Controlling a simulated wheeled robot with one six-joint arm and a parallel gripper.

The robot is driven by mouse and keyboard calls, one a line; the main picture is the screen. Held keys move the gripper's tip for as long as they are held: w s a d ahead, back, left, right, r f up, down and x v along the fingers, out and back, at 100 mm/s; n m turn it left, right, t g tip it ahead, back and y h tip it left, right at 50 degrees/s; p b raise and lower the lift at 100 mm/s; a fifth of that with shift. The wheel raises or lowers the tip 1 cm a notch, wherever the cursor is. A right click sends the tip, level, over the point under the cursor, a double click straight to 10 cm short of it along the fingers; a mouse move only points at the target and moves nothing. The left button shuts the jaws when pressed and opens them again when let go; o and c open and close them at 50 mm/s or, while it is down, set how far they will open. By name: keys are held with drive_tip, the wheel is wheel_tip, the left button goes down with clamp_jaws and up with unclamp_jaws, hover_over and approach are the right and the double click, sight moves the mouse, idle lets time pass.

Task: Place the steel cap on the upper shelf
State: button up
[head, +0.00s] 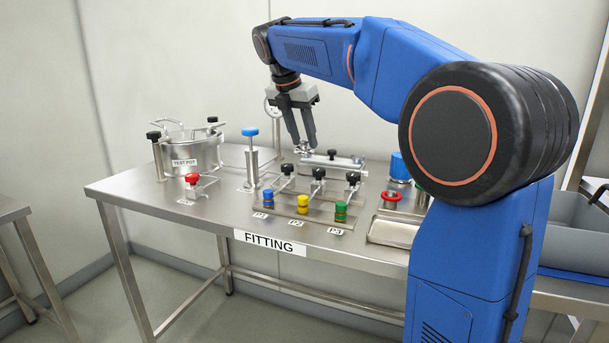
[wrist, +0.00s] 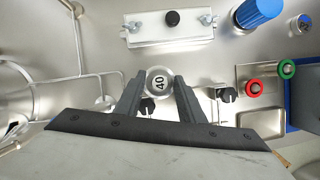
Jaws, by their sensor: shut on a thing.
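My gripper (head: 304,143) hangs over the back of the steel fitting table, fingers pointing down. In the wrist view, the gripper (wrist: 159,82) has its two fingertips on either side of a round steel cap (wrist: 159,77) marked 40, and is shut on it. In the head view, a small silvery part shows at the fingertips, but its outline is unclear. Whether the cap still touches anything below is hard to tell. I cannot make out an upper shelf in either view.
The fitting table (head: 150,197) carries a test pot (head: 190,154) at left, a blue-topped post (head: 251,155), and a row of black-knobbed valves with blue, yellow and green collars (head: 303,204). A white plate with a black knob (wrist: 171,27) lies near the gripper. Grey bins (head: 575,225) stand right.

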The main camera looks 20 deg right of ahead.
sight(300, 148)
drive_tip(key=f, duration=0.5)
drive_tip(key=shift+w+f, duration=0.1)
drive_tip(key=shift+w, duration=0.3)
drive_tip(key=shift+f, duration=2.35)
drive_tip(key=shift+f, duration=0.1)
drive_tip(key=o, duration=1.1)
drive_tip(key=shift+o, duration=0.2)
